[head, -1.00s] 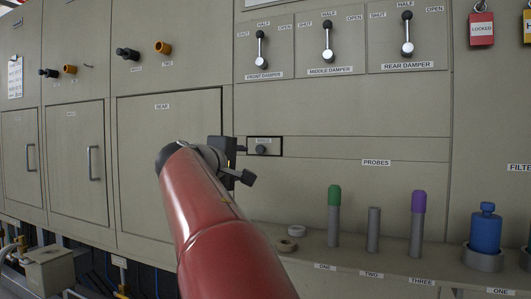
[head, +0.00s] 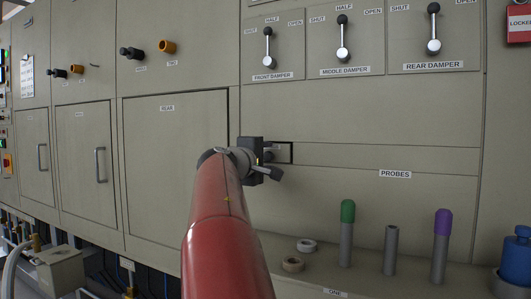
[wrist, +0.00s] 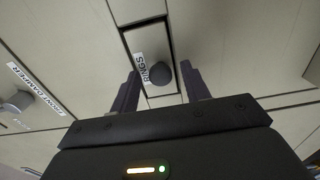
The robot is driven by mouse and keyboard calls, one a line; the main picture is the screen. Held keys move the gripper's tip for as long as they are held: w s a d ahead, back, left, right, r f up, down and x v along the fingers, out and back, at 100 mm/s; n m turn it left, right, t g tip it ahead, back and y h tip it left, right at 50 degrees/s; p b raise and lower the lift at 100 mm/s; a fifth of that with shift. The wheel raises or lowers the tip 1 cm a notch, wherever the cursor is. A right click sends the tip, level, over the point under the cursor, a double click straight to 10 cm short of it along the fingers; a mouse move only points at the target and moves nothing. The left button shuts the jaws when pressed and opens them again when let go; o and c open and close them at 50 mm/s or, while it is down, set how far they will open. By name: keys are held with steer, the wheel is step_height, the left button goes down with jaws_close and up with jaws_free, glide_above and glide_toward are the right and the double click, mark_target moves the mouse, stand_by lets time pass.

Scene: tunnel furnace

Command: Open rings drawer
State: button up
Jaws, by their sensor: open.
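The rings drawer is a small dark-framed front in the panel. In the wrist view, its front (wrist: 147,40) carries a RINGS label (wrist: 140,66) and a round dark knob (wrist: 160,73). My gripper (wrist: 160,72) is open, one finger on each side of the knob. Whether the fingers touch the knob cannot be told. In the head view, my gripper (head: 265,158) is at the panel and hides the knob and label; only the drawer's right end (head: 285,152) shows. The drawer looks shut.
Three damper levers (head: 343,40) are above the drawer. Below it, a ledge bears two rings (head: 299,256) and upright probes, one green-topped (head: 347,225) and one purple-topped (head: 440,245). The REAR door (head: 175,165) is to the left. The panel right of the drawer is clear.

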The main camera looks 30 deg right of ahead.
jaws_close()
stand_by(0.3)
steer(key=shift+f, duration=0.1)
steer(key=shift+s+a+f+b, duration=0.15)
steer(key=shift+a+b, duration=0.15)
steer(key=shift+b, duration=0.25)
steer(key=b+v, duration=0.8)
steer(key=v, duration=0.4)
steer(key=shift+s, duration=0.15)
jaws_free()
